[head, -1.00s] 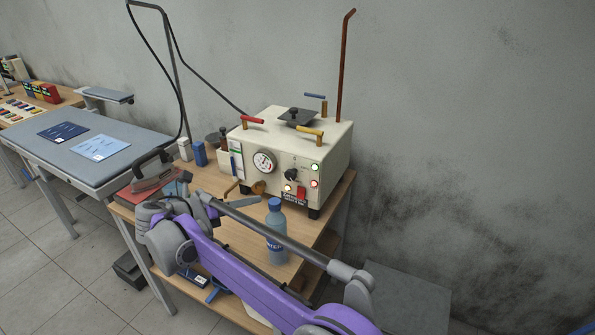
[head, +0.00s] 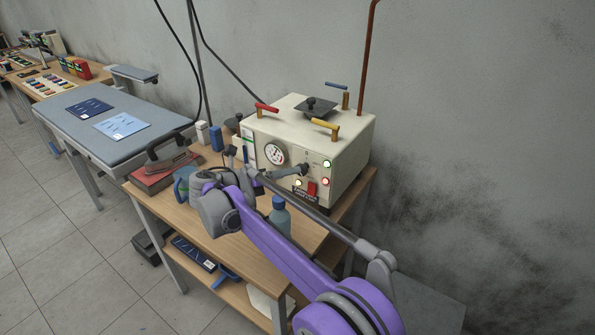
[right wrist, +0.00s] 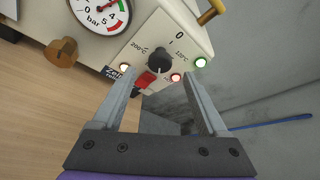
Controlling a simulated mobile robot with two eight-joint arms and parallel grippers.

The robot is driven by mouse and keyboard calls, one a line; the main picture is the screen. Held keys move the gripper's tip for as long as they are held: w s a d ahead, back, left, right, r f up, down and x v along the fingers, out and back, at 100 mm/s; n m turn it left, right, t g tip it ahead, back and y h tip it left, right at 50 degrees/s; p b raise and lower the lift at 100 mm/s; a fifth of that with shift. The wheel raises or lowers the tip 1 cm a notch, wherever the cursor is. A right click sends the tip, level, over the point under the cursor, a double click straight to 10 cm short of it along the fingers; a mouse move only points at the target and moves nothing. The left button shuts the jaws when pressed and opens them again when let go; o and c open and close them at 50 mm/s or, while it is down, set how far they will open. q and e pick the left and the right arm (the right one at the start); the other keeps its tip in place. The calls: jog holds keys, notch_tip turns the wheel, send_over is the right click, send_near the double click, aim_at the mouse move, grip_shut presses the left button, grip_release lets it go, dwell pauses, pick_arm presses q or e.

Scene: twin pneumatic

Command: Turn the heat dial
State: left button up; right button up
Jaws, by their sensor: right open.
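The heat dial is a black knob (right wrist: 159,61) on the front panel of the cream boiler box (head: 345,150). In the right wrist view it has a 0 mark above it and temperature marks at its sides. My right gripper (right wrist: 157,92) is open and empty, its two fingers pointing at the panel on either side of the dial's line. The fingertips appear short of the knob. In the head view my right gripper (head: 292,172) is at the panel front and partly covers the dial. My left gripper is not in view.
A pressure gauge (right wrist: 98,14), a red switch (right wrist: 146,79) and lit lamps (right wrist: 201,62) surround the dial. A blue bottle (head: 280,214) stands on the wooden table (head: 190,215) below my arm. An iron (head: 170,160) lies at the left.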

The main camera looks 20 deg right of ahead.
aim_at(303, 168)
jog(key=x, duration=0.5)
jog(key=shift+w+d, duration=0.1)
grip_shut()
dwell(0.4)
jog(key=shift+d+m+t+y+p, duration=0.1)
jog(key=shift+m+t+y+p, duration=0.9)
jog(key=shift+m, duration=1.4)
